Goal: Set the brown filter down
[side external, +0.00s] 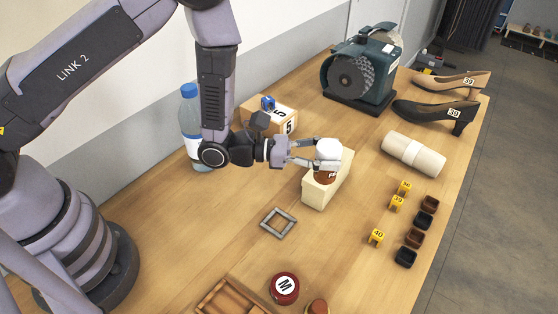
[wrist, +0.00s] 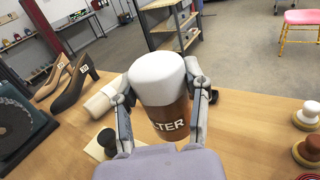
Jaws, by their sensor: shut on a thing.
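The brown filter (wrist: 168,115) is a brown cylinder with a white top and white letters, of which "LTER" shows. It stands upright between the two fingers of my gripper (wrist: 160,90), which is shut on its sides. In the side external view my gripper (side external: 318,155) holds the filter (side external: 325,176) in front of or over a cream block (side external: 334,190). The filter's lower end overlaps the block there, and I cannot tell whether they touch.
A grey square frame (side external: 278,222) lies on bare wood left of the block. A red M tin (side external: 284,288) and wooden tray (side external: 232,298) are at the front. A cream roll (side external: 413,153), small yellow number tags (side external: 376,236) and dark cups (side external: 405,257) lie right. A bottle (side external: 190,120) stands behind my arm.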

